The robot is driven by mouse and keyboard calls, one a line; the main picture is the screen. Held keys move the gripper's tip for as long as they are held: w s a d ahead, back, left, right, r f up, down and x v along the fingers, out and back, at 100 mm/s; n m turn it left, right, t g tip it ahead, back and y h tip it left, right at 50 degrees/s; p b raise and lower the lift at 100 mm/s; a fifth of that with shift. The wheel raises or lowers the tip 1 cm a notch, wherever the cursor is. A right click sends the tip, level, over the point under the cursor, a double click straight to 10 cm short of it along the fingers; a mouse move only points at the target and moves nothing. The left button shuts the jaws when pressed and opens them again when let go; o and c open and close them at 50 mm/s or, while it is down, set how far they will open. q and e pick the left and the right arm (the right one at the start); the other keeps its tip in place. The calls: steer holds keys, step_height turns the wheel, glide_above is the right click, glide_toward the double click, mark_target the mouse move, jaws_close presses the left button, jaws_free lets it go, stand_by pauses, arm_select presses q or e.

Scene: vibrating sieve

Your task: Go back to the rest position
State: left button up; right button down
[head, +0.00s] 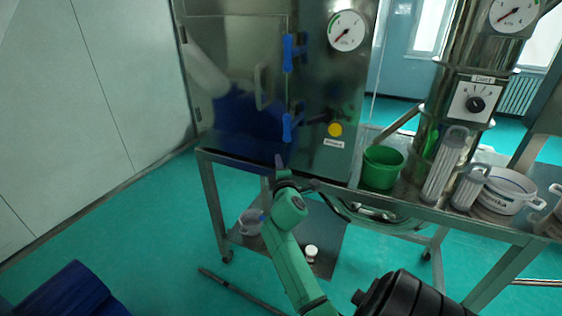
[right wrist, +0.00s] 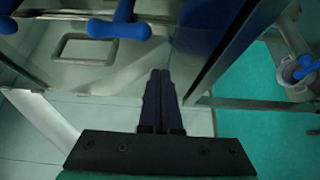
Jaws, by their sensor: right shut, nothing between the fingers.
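My right gripper (head: 280,163) is in front of the lower part of the steel cabinet (head: 235,40), near the cart's edge. In the right wrist view its two dark fingers (right wrist: 160,78) lie together, shut and empty. My green right arm reaches up to it from the bottom of the head view. The cabinet door carries two blue latches (head: 290,125) and a recessed handle (head: 262,86). A blue latch (right wrist: 120,28) shows beyond the fingers in the wrist view, apart from them. My left gripper is out of view.
A steel cart (head: 214,198) bears the cabinet. A green bucket (head: 381,168), clear cylinders (head: 445,165) and a white sieve pan (head: 506,191) stand to the right. A grey jug (head: 251,222) and small bottle (head: 311,252) are on the lower shelf.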

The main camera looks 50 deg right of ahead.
steer(key=s+a+f+m+g+y, duration=0.1)
steer(key=s+a+f+y, duration=0.3)
steer(key=f, duration=0.8)
steer(key=w+a+f+g+y, duration=0.1)
steer(key=a+f+g, duration=0.1)
steer(key=a+f, duration=0.65)
steer(key=s+a+f+m+g+y, duration=0.1)
steer(key=s+a+f+y, duration=0.15)
steer(key=f, duration=1.25)
steer(key=s+a+f+m+g+y+b, duration=0.1)
steer(key=s+a+f+m+g+y, duration=0.35)
steer(key=s+f, duration=1.1)
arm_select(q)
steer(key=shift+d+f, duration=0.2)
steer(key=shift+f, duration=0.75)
arm_select(e)
steer(key=s+a+f+g, duration=0.2)
steer(key=s+a+f, duration=0.1)
steer(key=s, duration=0.6)
steer(key=s+a+f+g, duration=0.2)
steer(key=s+a+f, duration=0.1)
steer(key=s, duration=0.6)
steer(key=shift+s+a+f+m, duration=0.15)
steer(key=shift+s+f+m, duration=0.25)
steer(key=shift+f, duration=0.5)
